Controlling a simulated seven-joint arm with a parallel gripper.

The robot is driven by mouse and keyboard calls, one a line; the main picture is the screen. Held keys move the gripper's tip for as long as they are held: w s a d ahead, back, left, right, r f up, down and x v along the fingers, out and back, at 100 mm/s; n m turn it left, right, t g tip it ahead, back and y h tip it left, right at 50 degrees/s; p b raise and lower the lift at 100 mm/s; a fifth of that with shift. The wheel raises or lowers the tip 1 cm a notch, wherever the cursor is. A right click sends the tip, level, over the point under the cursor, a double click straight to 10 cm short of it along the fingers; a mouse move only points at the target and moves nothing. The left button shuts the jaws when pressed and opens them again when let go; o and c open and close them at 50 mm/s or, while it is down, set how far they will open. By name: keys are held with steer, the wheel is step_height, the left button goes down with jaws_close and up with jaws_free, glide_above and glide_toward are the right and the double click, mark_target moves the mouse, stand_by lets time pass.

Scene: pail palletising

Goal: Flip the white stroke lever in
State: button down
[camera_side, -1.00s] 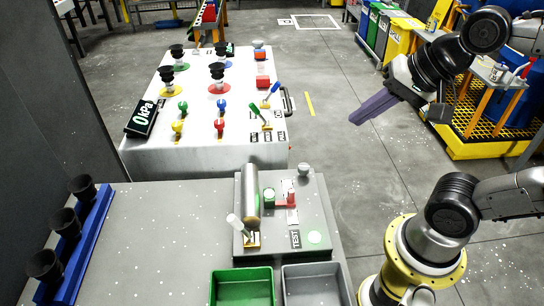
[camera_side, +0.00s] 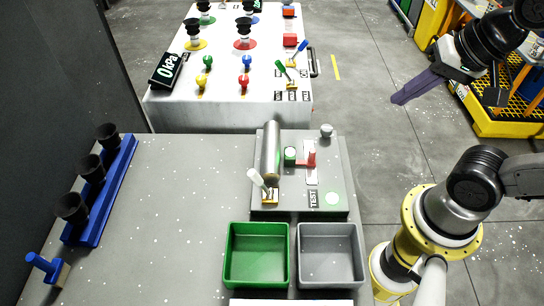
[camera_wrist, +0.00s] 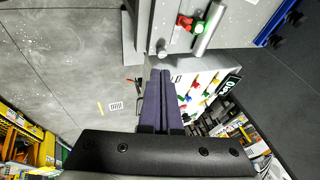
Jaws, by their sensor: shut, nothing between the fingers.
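The white stroke lever (camera_side: 257,180) stands on a small yellow base at the front left of the grey test panel (camera_side: 335,200) in the side view. Its handle leans up and to the left, beside the near end of the metal cylinder (camera_side: 271,150). My gripper (camera_side: 398,99) is high at the right of the side view, well apart from the panel. Its long purple fingers (camera_wrist: 158,82) are together and empty in the wrist view. The panel's cylinder also shows at the top of the wrist view (camera_wrist: 210,32); I cannot make out the white lever there.
A green bin (camera_side: 257,284) and a grey bin (camera_side: 330,283) stand in front of the panel. A red lever (camera_side: 311,156), a green button (camera_side: 290,155) and a grey knob (camera_side: 326,131) are on it. A blue rack (camera_side: 103,190) with black cups stands left. Behind is a white table (camera_side: 230,115).

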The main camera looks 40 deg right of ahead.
steer(key=w+a+r+m+y, duration=0.1)
steer(key=w+a+m, duration=0.2)
steer(key=m, duration=0.4)
steer(key=m+g+y, duration=0.2)
steer(key=m+g, duration=0.2)
steer(key=m, duration=0.6)
glide_above(260, 183)
steer(key=s+d, duration=0.2)
steer(key=d, duration=0.4)
step_height(260, 183, down, 11)
steer(key=shift+w+a+f+n, duration=0.2)
steer(key=shift+a+f, duration=0.15)
steer(key=shift+a, duration=0.25)
steer(key=shift+w+a+f+n, duration=0.1)
steer(key=shift+w+a+f, duration=0.15)
steer(key=shift+a, duration=0.3)
steer(key=shift+w+a+f, duration=0.35)
steer(key=shift+w+a, duration=0.05)
steer(key=shift+a, duration=0.3)
